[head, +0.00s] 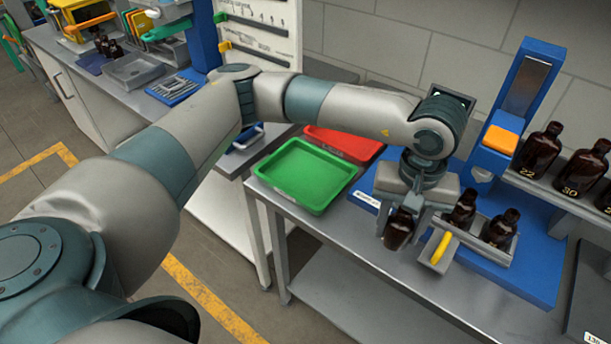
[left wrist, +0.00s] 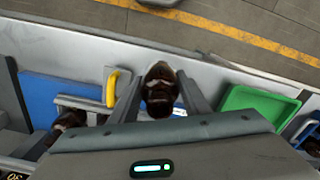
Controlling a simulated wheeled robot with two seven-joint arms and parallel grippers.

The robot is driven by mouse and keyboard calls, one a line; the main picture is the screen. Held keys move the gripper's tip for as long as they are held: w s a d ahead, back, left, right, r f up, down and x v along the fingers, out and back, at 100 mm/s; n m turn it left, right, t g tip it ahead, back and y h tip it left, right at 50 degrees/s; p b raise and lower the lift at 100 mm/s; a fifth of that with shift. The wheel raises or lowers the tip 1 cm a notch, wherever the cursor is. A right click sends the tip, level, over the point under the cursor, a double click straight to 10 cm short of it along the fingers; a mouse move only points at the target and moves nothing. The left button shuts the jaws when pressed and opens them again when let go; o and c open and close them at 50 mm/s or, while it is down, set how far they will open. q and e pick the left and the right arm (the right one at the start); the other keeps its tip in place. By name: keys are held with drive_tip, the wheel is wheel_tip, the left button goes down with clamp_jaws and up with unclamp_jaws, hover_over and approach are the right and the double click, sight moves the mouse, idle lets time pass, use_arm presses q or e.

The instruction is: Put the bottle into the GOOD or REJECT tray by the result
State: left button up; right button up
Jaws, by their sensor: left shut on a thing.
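My left gripper (head: 402,222) is shut on an amber bottle (head: 398,231), held upright above the bench beside a small rack. In the left wrist view the same bottle (left wrist: 160,88) sits between the two fingers. A green tray (head: 303,176) lies empty on the bench to the left of the gripper; it also shows in the left wrist view (left wrist: 262,103). A red tray (head: 345,143) lies behind it, partly hidden by my left arm. Any lettering on the trays cannot be read. My right gripper is not in view.
Numbered bottles (head: 538,150) line a shelf at right. The bench front (head: 340,232) is clear.

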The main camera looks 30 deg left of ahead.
use_arm(q)
drive_tip(key=w+a+r+n, duration=0.1)
drive_tip(key=w+a+n, duration=0.7)
drive_tip(key=n, duration=0.6)
drive_tip(key=w+a+r+n+p, duration=0.1)
drive_tip(key=w+a+r+n, duration=0.1)
drive_tip(key=w+a+n, duration=0.7)
drive_tip(key=shift+w+a+r+n, duration=0.2)
drive_tip(key=shift+a+n, duration=0.55)
drive_tip(key=shift+n, duration=2.35)
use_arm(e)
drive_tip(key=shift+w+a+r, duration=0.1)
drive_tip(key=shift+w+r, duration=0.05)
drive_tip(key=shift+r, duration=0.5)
use_arm(q)
drive_tip(key=shift+s, duration=0.1)
